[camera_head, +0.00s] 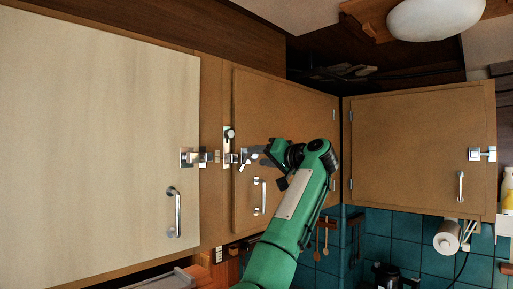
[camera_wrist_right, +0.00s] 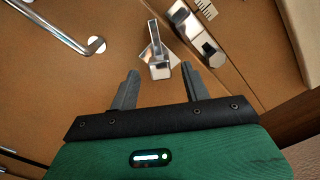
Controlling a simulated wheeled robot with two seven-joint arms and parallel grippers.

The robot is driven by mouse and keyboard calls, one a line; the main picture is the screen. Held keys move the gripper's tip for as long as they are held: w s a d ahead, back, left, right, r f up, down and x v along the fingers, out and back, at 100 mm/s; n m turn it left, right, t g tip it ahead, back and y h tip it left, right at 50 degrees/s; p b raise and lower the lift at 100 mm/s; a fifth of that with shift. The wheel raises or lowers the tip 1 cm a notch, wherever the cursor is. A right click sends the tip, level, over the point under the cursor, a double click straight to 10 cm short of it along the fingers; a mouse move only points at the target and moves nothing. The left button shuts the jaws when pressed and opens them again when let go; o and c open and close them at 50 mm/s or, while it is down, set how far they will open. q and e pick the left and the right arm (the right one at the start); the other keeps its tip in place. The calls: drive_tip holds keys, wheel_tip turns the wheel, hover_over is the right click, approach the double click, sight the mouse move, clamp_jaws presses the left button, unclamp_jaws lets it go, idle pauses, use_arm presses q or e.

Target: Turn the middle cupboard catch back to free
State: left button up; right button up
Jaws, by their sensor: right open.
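The middle cupboard door (camera_head: 285,110) is closed. Its metal catch (camera_head: 247,160) is at the door's left edge, beside the frame piece (camera_head: 229,158). In the right wrist view the catch (camera_wrist_right: 158,62) has a diamond-set plate and a raised turning piece, and the frame piece (camera_wrist_right: 197,35) is up and right of it. My right gripper (camera_head: 262,158) is at the catch. In the right wrist view its open fingers (camera_wrist_right: 160,76) stand on either side of the turning piece's near end, with gaps visible. Contact cannot be told. My left gripper is not in view.
The middle door's bar handle (camera_head: 260,196) is just below the catch; it also shows in the wrist view (camera_wrist_right: 75,28). A pale left door (camera_head: 90,130) and a right door (camera_head: 415,150) have their own catches. A round lamp (camera_head: 435,15) hangs above right.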

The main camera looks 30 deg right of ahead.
sight(248, 162)
drive_tip(key=shift+p+x, duration=0.45)
drive_tip(key=shift+x, duration=0.7)
drive_tip(key=shift+c, duration=0.5)
drive_tip(key=c, duration=0.9)
drive_tip(key=shift+f+n+b, duration=0.25)
drive_tip(key=shift+n+b, duration=0.05)
drive_tip(key=shift+b, duration=0.5)
drive_tip(key=n+b, duration=0.2)
drive_tip(key=b, duration=0.1)
drive_tip(key=shift+f+n+b, duration=0.1)
drive_tip(key=shift+n+b, duration=1.1)
drive_tip(key=shift+n, duration=0.2)
drive_tip(key=shift+r+n+b, duration=0.25)
drive_tip(key=shift+n+b, duration=0.2)
drive_tip(key=shift+n, duration=0.45)
drive_tip(key=shift+r, duration=0.1)
